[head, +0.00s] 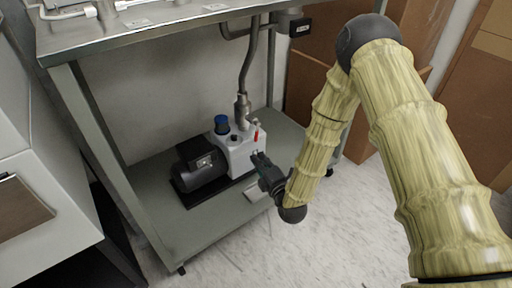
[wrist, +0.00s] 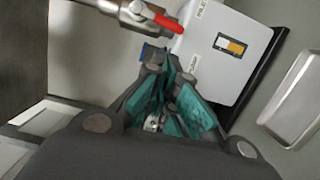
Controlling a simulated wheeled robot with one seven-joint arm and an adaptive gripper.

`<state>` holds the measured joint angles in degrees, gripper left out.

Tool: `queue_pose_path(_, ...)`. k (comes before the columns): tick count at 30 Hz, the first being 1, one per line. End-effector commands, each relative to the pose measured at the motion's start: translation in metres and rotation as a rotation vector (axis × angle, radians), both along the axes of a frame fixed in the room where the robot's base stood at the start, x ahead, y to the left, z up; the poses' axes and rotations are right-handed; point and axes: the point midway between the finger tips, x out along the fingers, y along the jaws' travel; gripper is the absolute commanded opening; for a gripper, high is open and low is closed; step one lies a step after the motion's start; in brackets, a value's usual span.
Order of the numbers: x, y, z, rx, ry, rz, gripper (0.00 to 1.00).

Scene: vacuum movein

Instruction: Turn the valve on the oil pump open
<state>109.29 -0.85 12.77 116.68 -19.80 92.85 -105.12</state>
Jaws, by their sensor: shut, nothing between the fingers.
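The oil pump (head: 238,158) stands on the lower shelf of a metal cart, with a white housing, a black motor and a blue cap. The valve's red handle (head: 256,136) is at the pipe joint on top of the housing. In the wrist view the red handle (wrist: 168,23) lies beyond my fingertips, on a metal valve body (wrist: 135,10). My gripper (head: 259,158) is shut and empty, in front of the white housing and just below the handle. In the wrist view my gripper (wrist: 176,75) has teal finger pads, and the handle appears apart from them.
A grey pipe (head: 250,70) rises from the pump toward the cart's upper shelf (head: 170,22). The cart's front leg (head: 105,150) is left of the pump. Cardboard boxes (head: 310,85) stand behind at the right. The floor (head: 350,240) in front is clear.

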Motion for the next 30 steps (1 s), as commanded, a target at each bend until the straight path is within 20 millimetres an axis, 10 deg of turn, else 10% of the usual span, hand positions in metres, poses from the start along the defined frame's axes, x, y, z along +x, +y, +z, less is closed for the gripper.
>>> queue_pose_path(9, -0.035, -0.017, 0.001, 0.001, 0.001, -0.002, 0.0)
queue_pose_path(30, -0.044, -0.01, 0.011, 0.119, 0.085, -0.005, 0.0)
